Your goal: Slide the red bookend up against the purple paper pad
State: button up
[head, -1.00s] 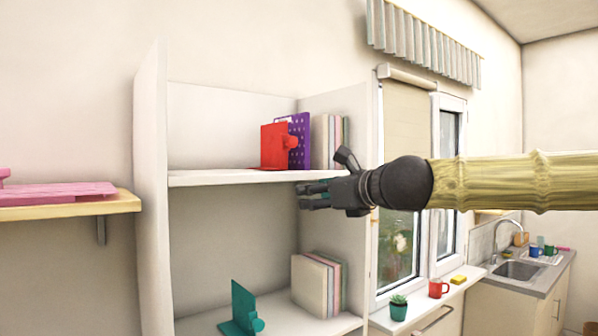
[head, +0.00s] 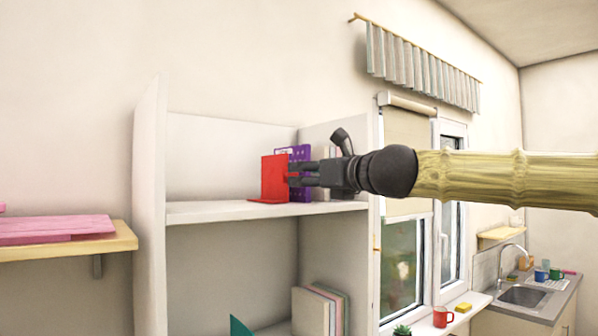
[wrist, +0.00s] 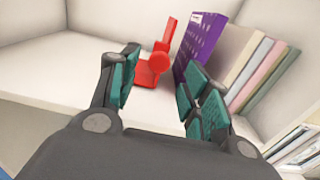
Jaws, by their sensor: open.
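The red bookend (head: 273,178) stands upright on the upper shelf. It has an upright plate, a flat base and a round knob, which shows in the wrist view (wrist: 158,61). The purple paper pad (head: 301,154) with pale dots stands just right of it. The wrist view shows a narrow gap between the bookend and the pad (wrist: 203,43). My gripper (head: 292,175) is at the height of the bookend's knob, in front of the pad. In the wrist view its teal-padded fingers (wrist: 160,88) are spread and empty, with the bookend ahead between them. My fingers partly hide the pad in the head view.
Several pale books (wrist: 258,70) stand right of the pad against the shelf's side wall. The upper shelf board (head: 225,208) is clear left of the bookend. More books (head: 318,308) and a teal bookend (head: 240,326) are on the lower shelf.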

aim_at(295, 175)
jog(key=shift+p+x, duration=0.45)
jog(key=shift+x, duration=1.25)
grip_shut()
